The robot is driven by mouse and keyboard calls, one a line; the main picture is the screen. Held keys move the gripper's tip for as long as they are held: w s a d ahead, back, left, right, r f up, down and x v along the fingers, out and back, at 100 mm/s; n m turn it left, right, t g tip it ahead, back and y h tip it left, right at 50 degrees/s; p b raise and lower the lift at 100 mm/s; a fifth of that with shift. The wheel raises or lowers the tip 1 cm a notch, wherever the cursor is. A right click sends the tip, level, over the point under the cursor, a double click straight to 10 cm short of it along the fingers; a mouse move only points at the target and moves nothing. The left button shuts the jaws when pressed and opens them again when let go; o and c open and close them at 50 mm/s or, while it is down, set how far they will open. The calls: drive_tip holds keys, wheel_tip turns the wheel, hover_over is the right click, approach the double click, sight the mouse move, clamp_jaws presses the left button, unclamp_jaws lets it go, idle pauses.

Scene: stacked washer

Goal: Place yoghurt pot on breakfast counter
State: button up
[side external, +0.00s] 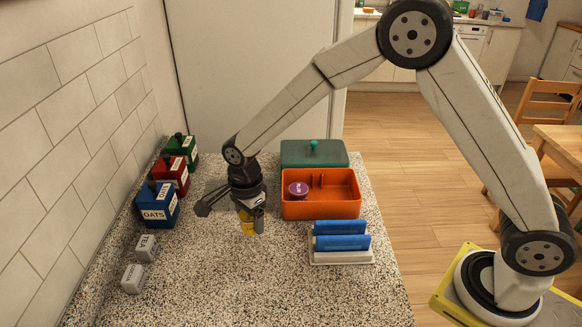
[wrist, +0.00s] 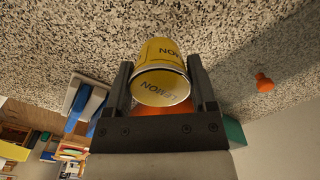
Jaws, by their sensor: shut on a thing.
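My gripper (side external: 251,212) points down over the speckled counter (side external: 215,275) and is shut on a yellow pot (side external: 248,227). In the wrist view the pot (wrist: 165,50) sits between the two fingers of my gripper (wrist: 164,78), with "LEMON" lettering on it. The pot is close to the counter top; I cannot tell whether it touches. A second pot with a purple lid (side external: 298,188) stands inside the orange box (side external: 332,209), to the right of my gripper.
A green box (side external: 315,153) stands behind the orange one. A rack with blue slabs (side external: 341,243) is at front right. The counter's front middle is clear.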

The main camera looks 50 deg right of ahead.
sight(250, 229)
drive_tip(key=shift+w+f, duration=0.15)
drive_tip(key=shift+f, duration=1.6)
drive_tip(key=shift+f, duration=0.15)
drive_tip(key=o, duration=1.2)
wheel_tip(250, 229, up, 12)
drive_tip(key=shift+r, duration=0.15)
